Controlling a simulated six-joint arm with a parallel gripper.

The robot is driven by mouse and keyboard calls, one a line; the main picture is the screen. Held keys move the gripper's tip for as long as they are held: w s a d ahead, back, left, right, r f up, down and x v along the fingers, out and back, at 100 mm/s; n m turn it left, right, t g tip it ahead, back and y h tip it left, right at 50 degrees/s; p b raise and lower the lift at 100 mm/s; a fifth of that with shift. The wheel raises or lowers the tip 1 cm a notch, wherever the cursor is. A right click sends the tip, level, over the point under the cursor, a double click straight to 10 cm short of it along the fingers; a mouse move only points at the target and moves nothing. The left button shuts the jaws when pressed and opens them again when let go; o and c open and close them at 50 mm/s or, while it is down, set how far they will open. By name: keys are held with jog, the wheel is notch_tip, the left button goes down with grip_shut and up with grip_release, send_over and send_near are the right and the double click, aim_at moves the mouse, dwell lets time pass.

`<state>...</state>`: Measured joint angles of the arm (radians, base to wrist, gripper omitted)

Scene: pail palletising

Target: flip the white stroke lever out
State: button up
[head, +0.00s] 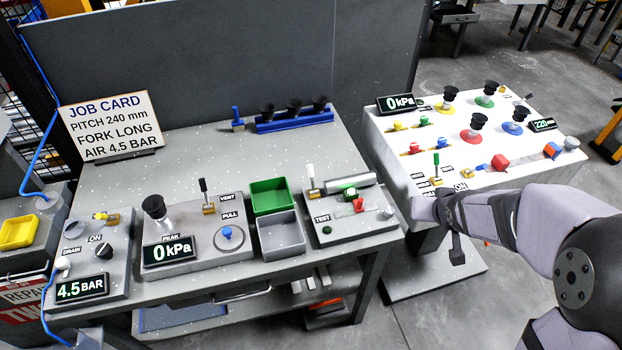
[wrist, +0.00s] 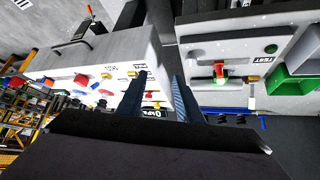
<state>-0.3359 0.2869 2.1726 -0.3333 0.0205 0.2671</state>
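A lever with a white handle (head: 310,174) stands upright on a brass base on the grey TEST panel (head: 370,225), beside a metal cylinder. I cannot read its small label. In the wrist view the TEST panel (wrist: 225,47) shows upside down at the right, and the white handle is not clear there. My gripper (head: 456,250) is at the front left corner of the white table, to the right of the TEST panel and apart from the lever. In the wrist view my gripper (wrist: 161,80) has its two dark fingers apart with nothing between them.
On the TEST panel are a red handle (head: 359,205) and a green button (head: 327,230). Green (head: 271,185) and grey bins (head: 281,252) stand left of it. The white table (head: 400,165) carries several knobs and a green lever (head: 436,160). A gap separates the tables.

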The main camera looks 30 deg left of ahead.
jog(key=w+a+f+n+t+y+b, duration=0.1)
jog(key=w+a+f+y+b, duration=0.1)
jog(key=a, duration=0.5)
jog(key=w+a+f+n+y+b, duration=0.1)
jog(key=a+f+n+y+b, duration=0.1)
jog(key=a, duration=0.6)
jog(key=n+y+b, duration=0.2)
jog(key=y+b, duration=0.1)
jog(key=y, duration=0.2)
send_near(312, 171)
jog(key=shift+w+a+f+g, duration=0.2)
jog(key=shift+w+a+f, duration=0.1)
jog(key=shift+w+a, duration=0.3)
jog(key=shift+w+a+f+g, duration=0.2)
jog(key=shift+w+a+f, duration=0.1)
jog(key=shift+w+a, duration=0.3)
jog(key=shift+s+a+r+n, duration=0.1)
jog(key=shift+a+n, duration=0.15)
jog(key=shift+n, duration=0.05)
jog(key=shift+p+x, duration=1.25)
jog(key=shift+x, duration=2.35)
grip_shut()
